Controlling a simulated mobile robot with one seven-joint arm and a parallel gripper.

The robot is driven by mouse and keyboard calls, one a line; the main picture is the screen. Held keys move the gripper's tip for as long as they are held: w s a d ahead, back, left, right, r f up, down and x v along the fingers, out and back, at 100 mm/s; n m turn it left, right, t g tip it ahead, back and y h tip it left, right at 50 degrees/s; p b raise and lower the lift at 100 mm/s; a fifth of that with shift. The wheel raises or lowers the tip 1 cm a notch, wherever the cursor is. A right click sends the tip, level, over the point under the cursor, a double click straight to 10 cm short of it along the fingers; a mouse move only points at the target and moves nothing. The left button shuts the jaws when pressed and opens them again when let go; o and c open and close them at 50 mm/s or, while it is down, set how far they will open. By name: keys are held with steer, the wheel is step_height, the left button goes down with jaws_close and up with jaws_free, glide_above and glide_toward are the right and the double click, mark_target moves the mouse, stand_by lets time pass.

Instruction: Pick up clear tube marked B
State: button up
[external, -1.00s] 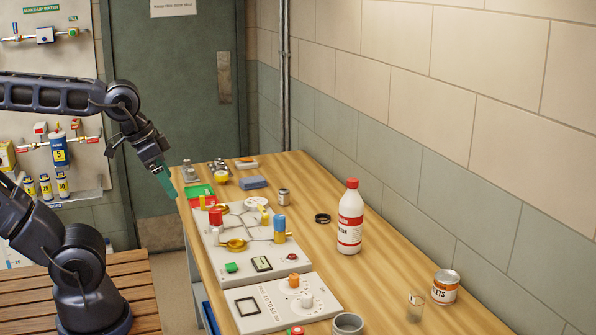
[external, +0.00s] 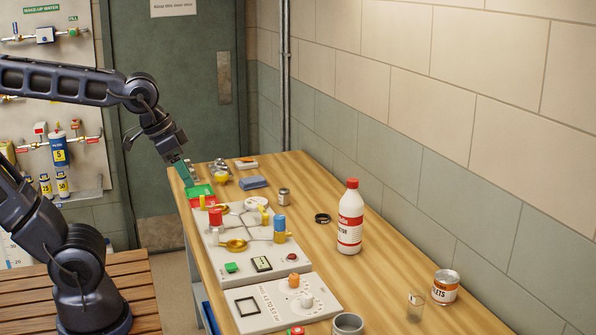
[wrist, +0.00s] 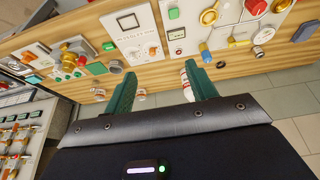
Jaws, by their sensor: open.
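A small clear tube (external: 415,305) stands upright on the wooden table at the front right, beside an orange-and-white tin. A mark on it is too small to read. My gripper (external: 186,177) is over the far left end of the table, near a green tray, far from the clear tube. In the wrist view my gripper (wrist: 161,75) shows two green fingers spread apart with nothing held between them. I cannot pick out the clear tube in the wrist view.
The tin (external: 445,287) stands close to the clear tube. A white-and-red bottle (external: 349,225) stands near the middle of the table (external: 375,285). A valve panel (external: 250,262) and a grey cup (external: 348,324) line the left side. Bare wood lies between bottle and tube.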

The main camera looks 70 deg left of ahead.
steer(key=w+d, duration=0.4)
steer(key=w, duration=0.8)
steer(key=m, duration=0.2)
glide_above(416, 306)
steer(key=a, duration=0.3)
step_height(416, 306, down, 24)
steer(key=shift+h, duration=0.3)
steer(key=shift+w+d+f, duration=0.2)
steer(key=shift+d+f, duration=0.05)
steer(key=shift+f, duration=0.5)
steer(key=shift+w+d+f, duration=0.15)
steer(key=shift+d+f, duration=0.1)
steer(key=shift+f, duration=0.45)
steer(key=shift+w+d+f, duration=0.2)
steer(key=shift+d+f, duration=0.05)
steer(key=shift+f, duration=0.5)
steer(key=c, duration=1.1)
steer(key=shift+r, duration=0.1)
